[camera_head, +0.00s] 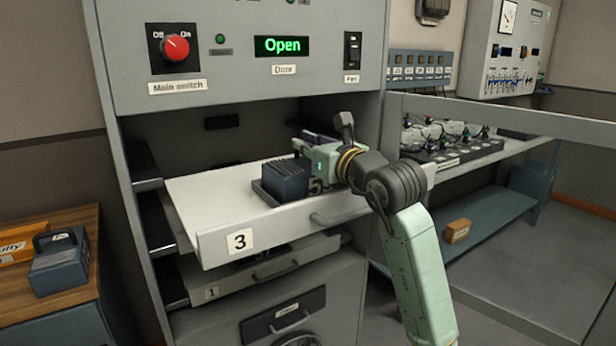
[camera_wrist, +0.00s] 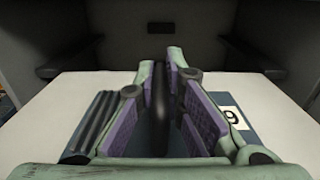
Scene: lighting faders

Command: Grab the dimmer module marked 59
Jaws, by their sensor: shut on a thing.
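The dimmer module (camera_head: 285,180) is a dark blue, ribbed block on the pulled-out white tray (camera_head: 215,208) marked 3. Its white label is partly hidden by my arm in the head view, with a 5 showing; a 9 shows in the wrist view (camera_wrist: 232,117). My gripper (camera_head: 308,148) is over the module. In the wrist view my gripper's purple-padded fingers (camera_wrist: 165,75) are shut on the module's dark upright handle (camera_wrist: 160,100). The module appears to sit in a low dark holder on the tray; a gap beneath it cannot be made out.
The cabinet display (camera_head: 277,46) reads Open. Another handled module (camera_head: 60,265) stands on the wooden table at left. An open grey door panel (camera_head: 500,125) extends right of my arm.

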